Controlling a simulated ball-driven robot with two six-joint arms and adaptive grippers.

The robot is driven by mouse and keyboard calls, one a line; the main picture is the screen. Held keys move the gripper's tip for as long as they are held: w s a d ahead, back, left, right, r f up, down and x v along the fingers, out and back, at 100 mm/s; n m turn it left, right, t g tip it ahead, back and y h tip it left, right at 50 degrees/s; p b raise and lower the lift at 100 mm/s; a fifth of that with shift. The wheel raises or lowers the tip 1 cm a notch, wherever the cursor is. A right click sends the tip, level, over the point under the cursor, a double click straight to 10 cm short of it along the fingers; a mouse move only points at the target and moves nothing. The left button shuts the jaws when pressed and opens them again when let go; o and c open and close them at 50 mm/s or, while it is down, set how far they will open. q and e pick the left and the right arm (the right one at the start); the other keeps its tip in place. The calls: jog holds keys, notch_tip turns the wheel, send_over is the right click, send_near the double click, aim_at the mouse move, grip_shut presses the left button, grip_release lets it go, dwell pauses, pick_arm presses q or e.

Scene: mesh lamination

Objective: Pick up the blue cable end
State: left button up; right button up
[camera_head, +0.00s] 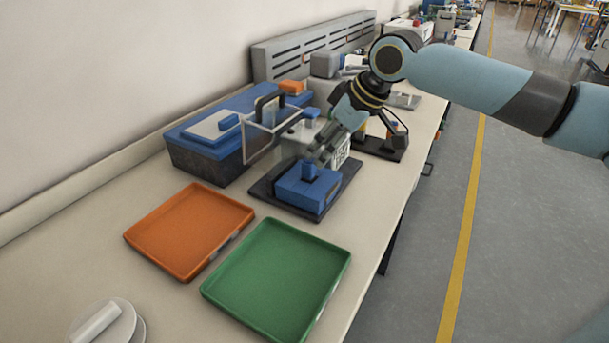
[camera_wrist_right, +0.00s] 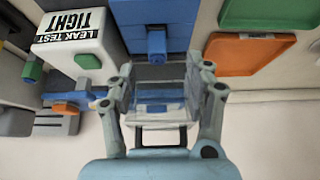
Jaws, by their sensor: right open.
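A blue block (camera_head: 305,190) sits on a dark base plate on the bench. A short blue upright piece (camera_head: 309,170), which looks like the blue cable end, stands on top of it. The same piece shows in the right wrist view (camera_wrist_right: 157,45) against the blue block (camera_wrist_right: 160,15). My right gripper (camera_head: 322,154) is just above and behind the piece, tilted down. In the wrist view its fingers (camera_wrist_right: 158,90) are apart, and the piece lies ahead of them, not gripped. Whether a fingertip touches it I cannot tell. My left gripper is not in view.
An orange tray (camera_head: 190,232) and a green tray (camera_head: 278,281) lie in front. A blue-lidded box (camera_head: 200,160) stands left, and a white box with "LEAK TEST TIGHT" lettering (camera_wrist_right: 72,42) stands close by. Black stands (camera_head: 383,147) are right. The bench edge runs along the right.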

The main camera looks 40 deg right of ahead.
aim_at(311, 161)
jog(key=shift+x, duration=1.1)
jog(key=x, duration=0.5)
jog(key=shift+w+d+b, duration=0.1)
jog(key=shift+w+b, duration=0.2)
jog(key=shift+w, duration=0.05)
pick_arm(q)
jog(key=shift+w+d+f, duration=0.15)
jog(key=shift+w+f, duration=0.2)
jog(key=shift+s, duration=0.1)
pick_arm(e)
jog(key=shift+s, duration=0.1)
jog(key=shift+c, duration=1)
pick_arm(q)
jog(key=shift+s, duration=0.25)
pick_arm(e)
grip_shut()
